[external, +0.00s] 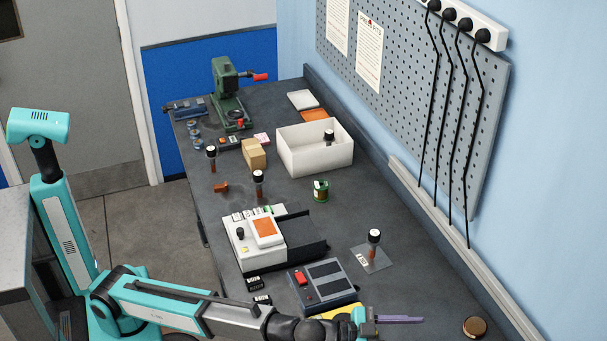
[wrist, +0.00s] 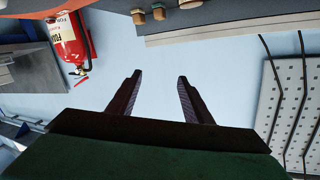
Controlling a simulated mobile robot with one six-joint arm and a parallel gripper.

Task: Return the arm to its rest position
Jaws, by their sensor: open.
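My arm (external: 165,308), turquoise and grey, stretches low across the front of the external view, from its base at left towards the bench's near end. My gripper (external: 418,320) is at its end, near the bottom right, with its dark purple fingers pointing right. In the wrist view my gripper (wrist: 160,76) shows two separate fingers with nothing between them, only pale wall behind. The gripper is open and empty. Part of my wrist is cut off by the lower picture edge.
A grey-blue device (external: 324,285) and a yellow item (external: 345,313) lie close beside my wrist. A round brown-topped object (external: 475,327) stands right of the gripper. A white bin (external: 315,160) is farther back. A red extinguisher (wrist: 68,40) and pegboard (wrist: 290,105) show in the wrist view.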

